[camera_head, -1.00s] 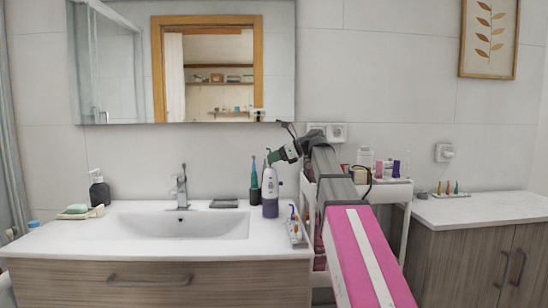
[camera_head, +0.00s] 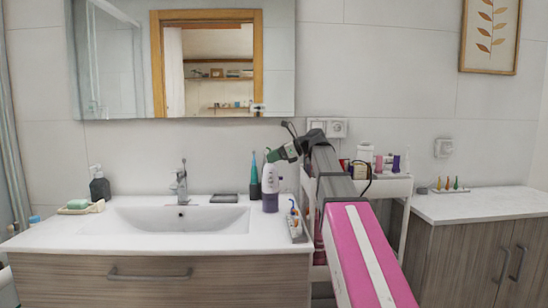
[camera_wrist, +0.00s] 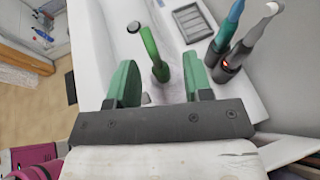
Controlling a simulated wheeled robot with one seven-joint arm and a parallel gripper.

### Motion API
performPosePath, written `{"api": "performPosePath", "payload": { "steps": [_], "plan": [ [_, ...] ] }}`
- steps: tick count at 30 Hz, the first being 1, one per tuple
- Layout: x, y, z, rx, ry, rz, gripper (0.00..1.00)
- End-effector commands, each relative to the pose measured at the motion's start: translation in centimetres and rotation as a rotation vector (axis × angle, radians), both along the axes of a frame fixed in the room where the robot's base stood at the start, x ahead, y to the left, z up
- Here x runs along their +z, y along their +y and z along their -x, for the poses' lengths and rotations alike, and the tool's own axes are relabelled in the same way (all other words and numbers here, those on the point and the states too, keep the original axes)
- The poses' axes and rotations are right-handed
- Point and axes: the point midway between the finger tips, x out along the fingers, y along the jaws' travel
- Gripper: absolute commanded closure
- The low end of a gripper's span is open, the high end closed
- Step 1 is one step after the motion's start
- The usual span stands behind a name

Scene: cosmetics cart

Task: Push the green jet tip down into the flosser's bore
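The flosser (camera_head: 270,187), white with a purple lower part, stands upright on the counter right of the sink. My gripper (camera_head: 283,153) is just above its top in the head view. In the wrist view my gripper (camera_wrist: 160,84) has its two green fingers spread apart. The green jet tip (camera_wrist: 150,45), slim with a bent end, stands between them, with a gap visible on each side. The lower end of the tip and the flosser's bore are hidden behind the gripper's dark crosspiece, so how deep the tip sits cannot be told.
Toothbrushes (camera_wrist: 231,25) in dark holders stand close beside the right finger. A dark grey dish (camera_head: 223,198) lies near the sink (camera_head: 185,220). A small tray (camera_head: 295,225) is at the counter's right end. A cart (camera_head: 390,185) with bottles and a cabinet with several coloured tips (camera_head: 450,186) stand right.

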Motion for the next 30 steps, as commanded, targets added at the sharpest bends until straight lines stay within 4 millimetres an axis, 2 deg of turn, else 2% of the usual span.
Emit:
{"api": "performPosePath", "payload": {
  "steps": [8,21,30],
  "plan": [
    [0.4,-0.9,0.2,-0.001,0.0,0.0,0.54],
    [3.3,-7.8,2.0,-0.002,-0.001,0.0,0.54],
    [4.1,-9.6,2.6,0.0,0.0,0.0,0.54]
  ]
}}
